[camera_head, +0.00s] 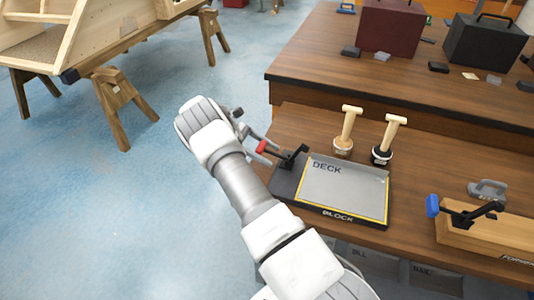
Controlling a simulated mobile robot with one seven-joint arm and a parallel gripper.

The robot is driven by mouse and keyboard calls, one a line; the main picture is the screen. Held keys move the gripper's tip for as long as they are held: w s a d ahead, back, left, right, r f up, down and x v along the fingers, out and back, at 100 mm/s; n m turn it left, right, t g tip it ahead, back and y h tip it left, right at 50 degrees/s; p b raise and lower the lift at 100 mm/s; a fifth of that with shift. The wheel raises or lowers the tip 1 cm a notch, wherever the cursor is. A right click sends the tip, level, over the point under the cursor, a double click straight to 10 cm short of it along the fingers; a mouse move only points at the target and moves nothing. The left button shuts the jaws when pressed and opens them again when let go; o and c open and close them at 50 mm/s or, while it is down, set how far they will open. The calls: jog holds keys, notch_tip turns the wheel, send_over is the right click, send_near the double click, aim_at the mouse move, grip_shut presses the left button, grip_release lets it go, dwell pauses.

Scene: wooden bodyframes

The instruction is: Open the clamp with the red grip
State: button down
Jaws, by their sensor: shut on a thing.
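The clamp with the red grip (263,147) sits at the back left corner of a dark board. Its black arm (288,156) reaches from the red grip toward the board's corner. My gripper (262,146) comes in from the left, with its grey fingers on either side of the red grip, shut on it. My own arm hides part of the board's left side and the bench edge. How far the clamp stands open is too small to tell.
The dark board (330,213) has a grey panel marked DECK (345,187). Two wooden-handled tools (348,128) (390,138) stand behind it. A blue-gripped clamp (433,206) is on a wooden block (485,232) at right. A raised shelf (400,85) lies behind; open floor is left.

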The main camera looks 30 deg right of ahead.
grip_release()
jog(key=b+v, duration=0.1)
jog(key=v, duration=0.4)
jog(key=shift+w+a+f, duration=0.1)
jog(key=shift+w+a, duration=0.05)
jog(key=shift+w, duration=0.05)
jog(key=shift+v, duration=1.05)
